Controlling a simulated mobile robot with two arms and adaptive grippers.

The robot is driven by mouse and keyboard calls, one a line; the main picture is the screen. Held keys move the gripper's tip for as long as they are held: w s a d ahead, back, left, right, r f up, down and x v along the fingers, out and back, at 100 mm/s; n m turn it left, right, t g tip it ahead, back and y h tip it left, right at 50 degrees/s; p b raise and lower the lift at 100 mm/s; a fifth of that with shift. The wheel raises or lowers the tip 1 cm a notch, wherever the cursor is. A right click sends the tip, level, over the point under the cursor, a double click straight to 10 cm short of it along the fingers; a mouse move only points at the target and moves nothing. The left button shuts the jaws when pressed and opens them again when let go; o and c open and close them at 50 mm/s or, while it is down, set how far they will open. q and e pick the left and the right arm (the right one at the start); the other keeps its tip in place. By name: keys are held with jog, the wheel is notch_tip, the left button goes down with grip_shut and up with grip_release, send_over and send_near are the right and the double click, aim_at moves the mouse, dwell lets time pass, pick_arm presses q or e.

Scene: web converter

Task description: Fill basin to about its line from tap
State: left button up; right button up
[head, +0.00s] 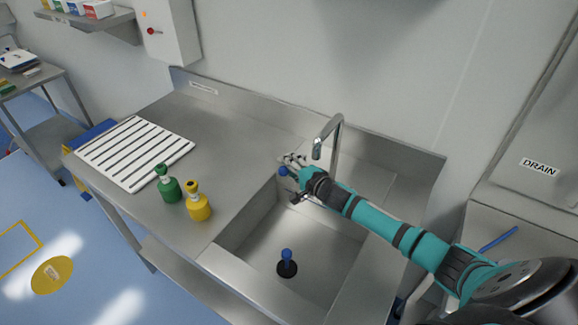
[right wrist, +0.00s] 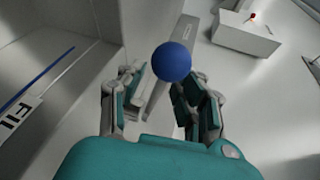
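The steel basin (head: 240,235) is sunk in the counter, and I see no water in it. A plug with a blue handle (head: 287,262) stands on its floor. The curved tap (head: 337,145) rises behind the basin, and no stream shows from it. A blue ball knob (head: 284,171) sits by my right gripper (head: 293,182), whose fingers are apart. In the right wrist view the ball (right wrist: 172,62) is just ahead of the open fingertips, nearer the right finger; contact is unclear. A blue line (right wrist: 38,76) marks a wall beside a partly cut-off label (right wrist: 20,118). My left gripper is out of view.
A green bottle (head: 168,184) and a yellow bottle (head: 197,202) stand left of the basin. A white slatted rack (head: 135,152) lies further left. A wall box with a red button (head: 170,30) hangs behind. A "DRAIN" label (head: 540,167) is at the right.

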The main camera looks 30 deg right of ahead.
jog(key=c, duration=0.6)
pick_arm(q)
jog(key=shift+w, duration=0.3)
pick_arm(e)
grip_shut()
jog(key=shift+f, duration=0.15)
jog(key=shift+a, duration=0.1)
